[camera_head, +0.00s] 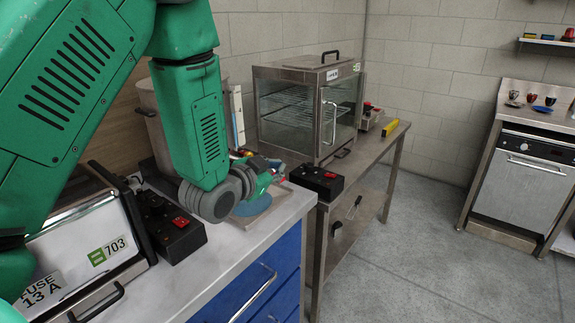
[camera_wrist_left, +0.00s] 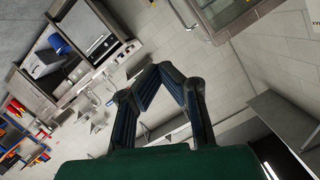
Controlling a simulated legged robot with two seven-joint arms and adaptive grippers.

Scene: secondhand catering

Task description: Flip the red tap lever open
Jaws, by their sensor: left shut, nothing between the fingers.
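The red tap lever cannot be made out for certain. A large steel pot or urn (camera_head: 152,118) stands at the left on the counter, mostly hidden behind my green left arm. My left gripper (camera_head: 268,178) is low over the counter, largely hidden behind its grey wrist; small red and blue bits show beside it, too small to identify. In the left wrist view my left gripper (camera_wrist_left: 162,72) has its dark fingertips together with nothing between them, and no tap shows there. My right gripper is out of view.
A glass-doored cabinet (camera_head: 306,105) stands on a steel table. Black boxes with red switches lie at the counter's left (camera_head: 172,228) and on the table's near end (camera_head: 317,181). A white counter (camera_head: 240,245) tops blue drawers. A steel oven (camera_head: 522,175) stands right; the floor between is clear.

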